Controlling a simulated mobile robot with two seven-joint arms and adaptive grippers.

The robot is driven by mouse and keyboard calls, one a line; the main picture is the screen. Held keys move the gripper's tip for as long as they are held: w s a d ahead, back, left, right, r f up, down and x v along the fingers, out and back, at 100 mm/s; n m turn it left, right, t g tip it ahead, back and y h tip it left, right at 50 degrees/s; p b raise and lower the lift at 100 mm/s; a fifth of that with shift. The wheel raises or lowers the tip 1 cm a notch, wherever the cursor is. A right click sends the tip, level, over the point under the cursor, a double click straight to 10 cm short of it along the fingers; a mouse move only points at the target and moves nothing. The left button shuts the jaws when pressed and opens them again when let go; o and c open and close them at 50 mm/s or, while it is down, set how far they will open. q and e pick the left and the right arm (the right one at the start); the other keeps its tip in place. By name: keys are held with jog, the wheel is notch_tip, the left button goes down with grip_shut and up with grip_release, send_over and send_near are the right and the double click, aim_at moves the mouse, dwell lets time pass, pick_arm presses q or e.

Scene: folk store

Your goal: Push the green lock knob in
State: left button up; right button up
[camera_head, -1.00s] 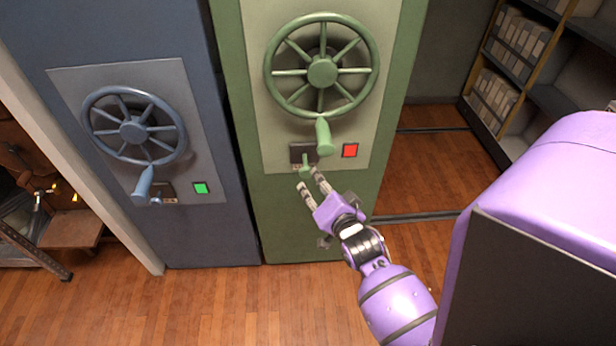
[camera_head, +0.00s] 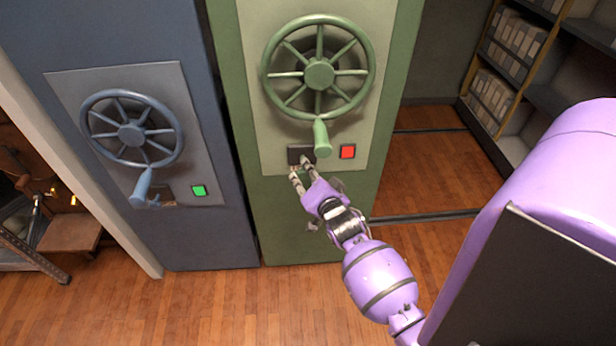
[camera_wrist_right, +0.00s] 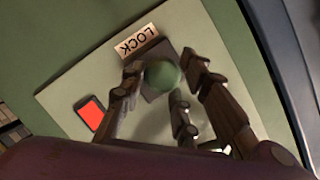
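The green lock knob (camera_wrist_right: 163,75) is a round green ball in front of a dark plate marked LOCK (camera_wrist_right: 137,41). In the head view the knob is mostly hidden by my right gripper (camera_head: 299,169), beneath the green wheel's handle. My right gripper's fingers are apart, on either side of the knob in the right wrist view; whether they touch it I cannot tell. The indicator (camera_head: 347,152) beside the lock is red. My left gripper is not in view.
The green safe door carries a spoked wheel (camera_head: 318,74) with a handle (camera_head: 321,138) just above my fingers. A blue safe (camera_head: 228,235) with a wheel (camera_head: 131,130) and a green indicator (camera_head: 199,191) stands left. Shelves (camera_head: 497,70) stand at the right.

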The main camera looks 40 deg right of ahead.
jog(key=shift+s+d+f, duration=0.1)
jog(key=shift+f, duration=0.05)
grip_shut()
jog(key=shift+d+f, duration=0.1)
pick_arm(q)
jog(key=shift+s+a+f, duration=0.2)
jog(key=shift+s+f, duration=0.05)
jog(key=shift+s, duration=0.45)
pick_arm(e)
jog(key=shift+w+d, duration=0.45)
jog(key=shift+w, duration=0.2)
jog(key=shift+w+d, duration=0.4)
jog(key=shift+w, duration=0.25)
jog(key=o, duration=0.7)
grip_release()
jog(key=shift+d, duration=0.1)
jog(key=shift+o, duration=0.6)
jog(key=shift+w, duration=0.1)
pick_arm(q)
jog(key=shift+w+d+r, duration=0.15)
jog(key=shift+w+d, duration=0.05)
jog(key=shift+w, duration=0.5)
